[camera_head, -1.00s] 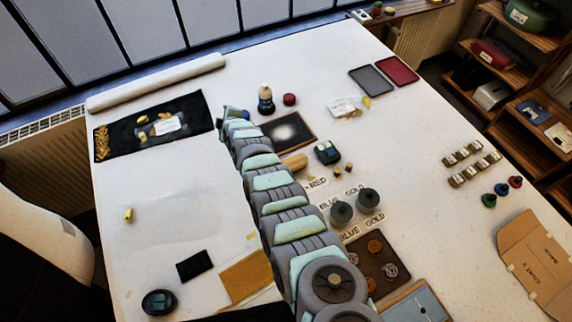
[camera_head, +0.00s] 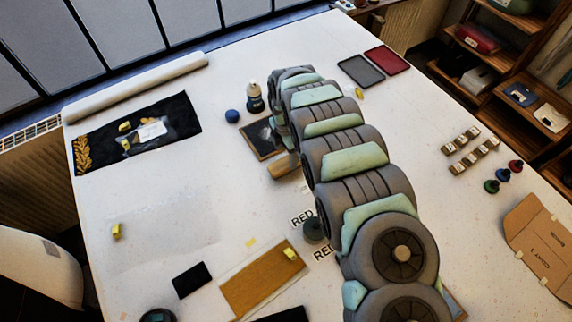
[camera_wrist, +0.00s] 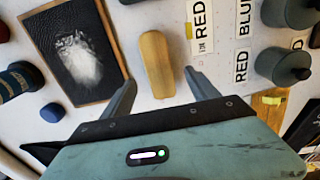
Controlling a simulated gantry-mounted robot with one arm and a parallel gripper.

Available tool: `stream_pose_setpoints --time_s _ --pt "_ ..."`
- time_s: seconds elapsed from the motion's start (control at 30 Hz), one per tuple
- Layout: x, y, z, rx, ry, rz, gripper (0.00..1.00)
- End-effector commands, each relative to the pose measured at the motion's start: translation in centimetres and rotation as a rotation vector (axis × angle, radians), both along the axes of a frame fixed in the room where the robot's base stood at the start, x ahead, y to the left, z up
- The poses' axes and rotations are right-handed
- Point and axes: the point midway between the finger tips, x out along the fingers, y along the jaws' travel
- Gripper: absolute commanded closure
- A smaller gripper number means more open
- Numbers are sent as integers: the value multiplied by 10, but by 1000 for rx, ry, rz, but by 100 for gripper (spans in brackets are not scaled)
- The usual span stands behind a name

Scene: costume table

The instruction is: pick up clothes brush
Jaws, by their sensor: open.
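The clothes brush appears to be the tan wooden, rounded bar (camera_wrist: 157,62) in the upper middle of the wrist view. It lies on the white table, and its bristles are not visible. In the head view its end (camera_head: 280,168) shows just left of my arm. My gripper (camera_wrist: 159,80) is open, with one finger on each side of the brush's near end in the picture. The fingers appear apart from the brush; their height above it is unclear.
A dark framed board with a white powdery patch (camera_wrist: 76,52) lies left of the brush. RED labels (camera_wrist: 202,25) and dark grey lidded pots (camera_wrist: 283,62) are to its right.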

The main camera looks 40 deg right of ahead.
Motion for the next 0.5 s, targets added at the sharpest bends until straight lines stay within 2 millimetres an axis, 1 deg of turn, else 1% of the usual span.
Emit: stream_pose_setpoints --time_s 0.13,0.37,0.5 --pt "1 1 -15 1 -1 0 31" --pt "1 0 -23 -1 -2 0 31" --pt "2 -1 -33 -2 -6 -1 31"
